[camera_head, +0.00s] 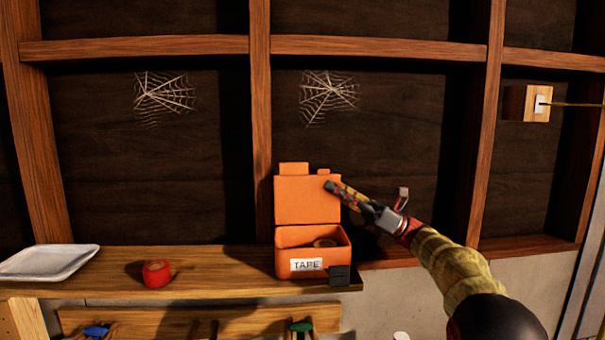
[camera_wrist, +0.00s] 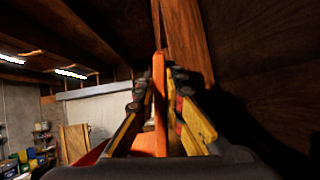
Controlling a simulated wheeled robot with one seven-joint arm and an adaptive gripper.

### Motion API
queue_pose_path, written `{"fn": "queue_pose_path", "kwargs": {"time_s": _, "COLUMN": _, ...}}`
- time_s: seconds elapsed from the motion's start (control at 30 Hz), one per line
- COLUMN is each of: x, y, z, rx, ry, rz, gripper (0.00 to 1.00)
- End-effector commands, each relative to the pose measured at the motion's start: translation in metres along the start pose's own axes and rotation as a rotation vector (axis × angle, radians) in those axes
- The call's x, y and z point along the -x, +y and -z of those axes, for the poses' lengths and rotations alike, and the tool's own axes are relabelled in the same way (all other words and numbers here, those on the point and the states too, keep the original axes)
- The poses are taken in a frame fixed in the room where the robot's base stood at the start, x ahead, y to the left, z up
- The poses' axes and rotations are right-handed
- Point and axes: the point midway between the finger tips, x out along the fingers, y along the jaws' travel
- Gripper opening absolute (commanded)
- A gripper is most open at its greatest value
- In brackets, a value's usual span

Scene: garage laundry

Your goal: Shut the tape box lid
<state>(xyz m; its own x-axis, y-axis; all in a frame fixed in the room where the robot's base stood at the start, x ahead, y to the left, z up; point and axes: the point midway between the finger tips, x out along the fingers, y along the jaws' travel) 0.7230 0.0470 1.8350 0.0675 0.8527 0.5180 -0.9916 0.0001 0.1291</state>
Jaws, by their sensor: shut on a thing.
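The orange tape box (camera_head: 284,262) sits on the wooden shelf with a white label reading TAPE on its front. Its lid (camera_head: 305,200) stands open, upright at the back of the box. A tan roll shows inside the box. My gripper (camera_head: 332,188) reaches in from the right, with its fingertips at the upper right edge of the lid. In the wrist view my gripper (camera_wrist: 162,95) is shut on the lid (camera_wrist: 159,90), an orange strip seen edge-on between the yellow and dark fingers.
A small black object (camera_head: 340,276) is at the box's front right corner. Wall studs and dark panels stand behind. Tools hang below the shelf.

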Motion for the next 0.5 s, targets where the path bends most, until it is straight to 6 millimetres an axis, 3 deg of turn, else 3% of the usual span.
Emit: {"fn": "queue_pose_path", "kwargs": {"time_s": 0.5, "x": 0.001, "y": 0.015, "z": 0.001, "rx": 0.149, "ry": 0.0, "rz": -0.092, "gripper": 0.0}}
